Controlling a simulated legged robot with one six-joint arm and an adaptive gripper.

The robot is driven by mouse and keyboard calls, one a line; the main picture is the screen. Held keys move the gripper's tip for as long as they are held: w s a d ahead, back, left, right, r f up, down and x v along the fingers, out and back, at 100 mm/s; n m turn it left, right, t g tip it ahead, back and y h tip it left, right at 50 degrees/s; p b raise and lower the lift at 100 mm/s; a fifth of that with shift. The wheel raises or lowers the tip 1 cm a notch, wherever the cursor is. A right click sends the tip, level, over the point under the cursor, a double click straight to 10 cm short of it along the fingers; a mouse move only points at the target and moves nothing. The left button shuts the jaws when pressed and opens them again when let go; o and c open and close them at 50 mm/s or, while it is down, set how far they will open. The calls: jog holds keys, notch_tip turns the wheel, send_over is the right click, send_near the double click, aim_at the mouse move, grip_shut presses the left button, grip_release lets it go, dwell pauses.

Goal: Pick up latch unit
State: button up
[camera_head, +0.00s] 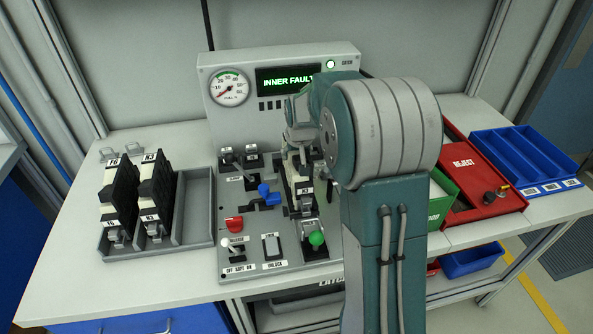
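Two black-and-white upright units, the left one (120,193) and the right one (157,190), stand side by side in a grey tray (196,207) on the left of the bench. A similar unit (305,197) sits in the slot of the grey control panel (250,131), with a small label on its front. I cannot tell which of these is called the latch unit. My gripper (300,150) is over the panel, at the upper end of the slotted unit. My arm hides much of it, so its fingers and any contact are unclear.
The panel carries a gauge (229,88), an "INNER FAULT" display (288,80), a blue handle (266,196), a red knob (234,224) and a green knob (316,238). A red reject bin (478,183) and blue divided tray (528,160) stand right. The bench's front left is clear.

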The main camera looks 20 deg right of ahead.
dwell(0.3)
notch_tip(320, 180, up, 4)
jog(key=shift+a+f, duration=0.1)
jog(key=shift+f, duration=0.1)
jog(key=s+a+r, duration=0.2)
jog(key=r, duration=0.1)
jog(key=s+r, duration=0.1)
jog(key=r, duration=0.1)
jog(key=shift+s+a, duration=0.15)
jog(key=shift+a, duration=0.25)
jog(key=s+a+r, duration=0.6)
jog(key=s+r, duration=0.1)
jog(key=r, duration=0.2)
jog(key=shift+a, duration=0.2)
jog(key=shift+f, duration=0.1)
jog(key=shift+s, duration=0.15)
